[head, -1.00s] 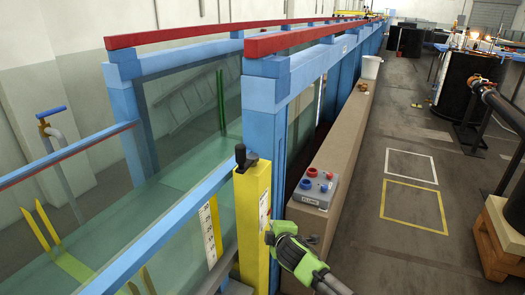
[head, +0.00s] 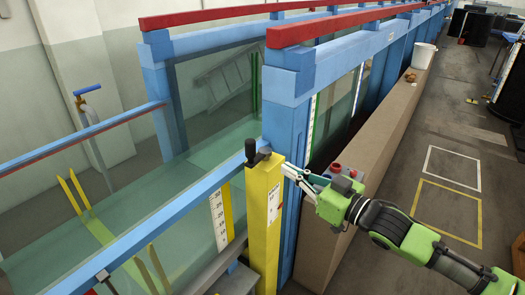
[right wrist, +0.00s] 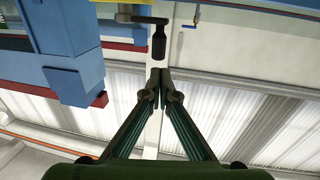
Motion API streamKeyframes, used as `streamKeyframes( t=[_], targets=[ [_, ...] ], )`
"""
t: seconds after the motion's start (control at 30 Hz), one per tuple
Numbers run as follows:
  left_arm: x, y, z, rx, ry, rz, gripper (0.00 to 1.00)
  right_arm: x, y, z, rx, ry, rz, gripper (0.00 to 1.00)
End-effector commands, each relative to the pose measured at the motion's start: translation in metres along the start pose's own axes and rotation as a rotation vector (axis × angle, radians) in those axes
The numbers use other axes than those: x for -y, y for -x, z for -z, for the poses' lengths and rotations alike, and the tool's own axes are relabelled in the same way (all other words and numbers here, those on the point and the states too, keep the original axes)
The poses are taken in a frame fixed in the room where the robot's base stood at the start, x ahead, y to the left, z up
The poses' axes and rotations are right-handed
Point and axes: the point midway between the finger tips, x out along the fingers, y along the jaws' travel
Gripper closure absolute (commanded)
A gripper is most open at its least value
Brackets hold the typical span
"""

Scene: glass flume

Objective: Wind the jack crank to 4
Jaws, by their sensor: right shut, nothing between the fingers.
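The jack crank (head: 257,153) is black and sits on top of a yellow post (head: 260,215) at the near end of the flume. Its upright black grip also shows in the right wrist view (right wrist: 159,43), with the crank arm joined to it. A white scale (head: 274,202) is on the post's right face; its numbers are too small to read. My right gripper (head: 286,169) is shut and empty, just right of the post's top. In the right wrist view its fingertips (right wrist: 159,76) point at the grip, seemingly apart from it. My left gripper is not in view.
The blue flume frame (head: 287,110) rises close behind the post. A control box with red buttons (head: 337,168) on the tan ledge (head: 376,133) is partly hidden by my right arm. Another white scale (head: 219,220) is on the glass side.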

Motion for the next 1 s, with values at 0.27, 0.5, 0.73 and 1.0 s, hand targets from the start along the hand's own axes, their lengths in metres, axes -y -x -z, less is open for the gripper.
streamKeyframes(
  t=[0.27, 0.5, 0.73, 1.0],
  targets=[
    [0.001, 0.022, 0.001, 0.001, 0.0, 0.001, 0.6, 0.0, -0.057, 0.004, 0.001, 0.0, -0.001, 1.0],
    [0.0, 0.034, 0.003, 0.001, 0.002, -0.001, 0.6, 0.0, -0.091, 0.003, 0.002, 0.003, -0.001, 1.0],
    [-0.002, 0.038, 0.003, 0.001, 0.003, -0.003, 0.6, -0.001, -0.105, 0.0, 0.002, 0.004, -0.002, 1.0],
    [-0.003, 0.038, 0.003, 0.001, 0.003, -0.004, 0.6, -0.001, -0.106, -0.001, 0.002, 0.004, -0.002, 1.0]
  ],
)
